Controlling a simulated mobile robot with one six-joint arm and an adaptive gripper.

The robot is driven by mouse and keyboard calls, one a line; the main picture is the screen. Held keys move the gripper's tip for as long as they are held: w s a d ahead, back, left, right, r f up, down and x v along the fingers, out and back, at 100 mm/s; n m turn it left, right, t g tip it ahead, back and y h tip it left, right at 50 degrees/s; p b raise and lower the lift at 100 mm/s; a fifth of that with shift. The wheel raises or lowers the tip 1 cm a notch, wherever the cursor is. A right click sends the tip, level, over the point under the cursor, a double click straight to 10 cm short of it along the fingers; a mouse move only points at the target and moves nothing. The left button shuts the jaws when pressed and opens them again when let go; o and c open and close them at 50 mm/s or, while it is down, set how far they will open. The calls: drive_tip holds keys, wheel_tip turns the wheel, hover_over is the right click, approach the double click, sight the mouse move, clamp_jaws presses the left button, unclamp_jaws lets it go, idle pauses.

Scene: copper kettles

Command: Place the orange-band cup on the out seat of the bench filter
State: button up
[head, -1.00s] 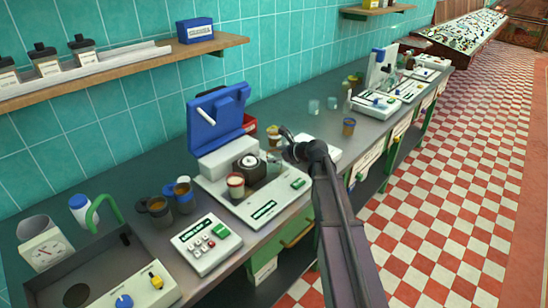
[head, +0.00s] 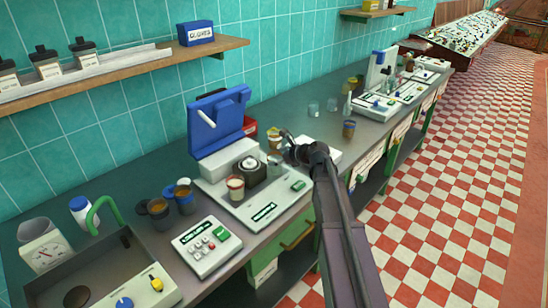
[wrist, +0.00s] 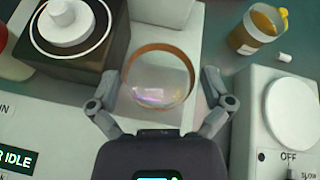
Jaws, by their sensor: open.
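The orange-band cup (wrist: 157,80) is clear, with an orange ring around it, and sits between my fingers in the wrist view. My gripper (wrist: 160,78) is open, one finger on each side, with small gaps showing. The cup appears to stand on the white body of the bench filter (wrist: 165,20), right beside its dark block with a white knob (wrist: 70,22). In the head view, the bench filter (head: 257,207) has its blue lid raised, and my gripper (head: 286,147) is over its right end. The surface directly under the cup is hidden.
An amber cup with a yellow handle (wrist: 257,28) stands close at the upper right. A white round-topped device marked OFF (wrist: 288,110) is close on the right. A red-and-white cup (head: 235,187) stands on the left of the filter.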

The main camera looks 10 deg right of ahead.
drive_tip(key=p+v, duration=0.5)
drive_tip(key=v, duration=0.6)
drive_tip(key=shift+s+d, duration=0.2)
drive_tip(key=shift+s, duration=0.05)
drive_tip(key=shift+r, duration=0.1)
